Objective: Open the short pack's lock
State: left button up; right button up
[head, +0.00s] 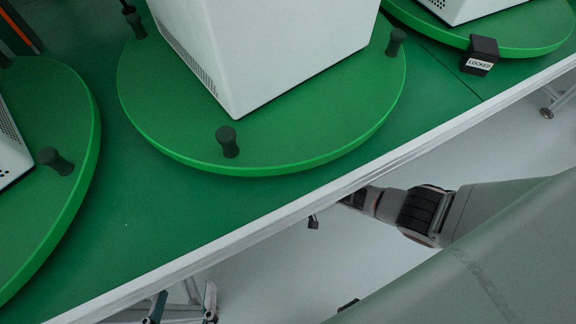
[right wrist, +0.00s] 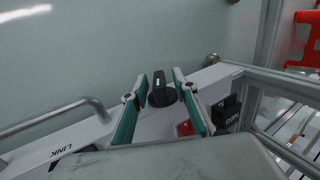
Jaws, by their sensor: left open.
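White packs stand on green turntables in the head view; the middle pack (head: 262,50) is cut off at the top, so I cannot tell which is the short one. A black block reading LOCKED (head: 481,56) is at the rim of the right turntable. In the right wrist view, a black knob (right wrist: 162,91) sits on a pale surface. My right gripper (right wrist: 160,84) has its teal fingers apart, one on each side of the knob, with gaps showing.
Dark posts (head: 228,141) stand around the middle turntable (head: 180,130). The green table has a white front edge (head: 250,238). In the right wrist view, a grey handle (right wrist: 60,116), a LINK label (right wrist: 70,151) and a metal frame (right wrist: 285,92) surround the knob.

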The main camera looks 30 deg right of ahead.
jog(key=v, duration=1.2)
jog(key=shift+a, duration=0.1)
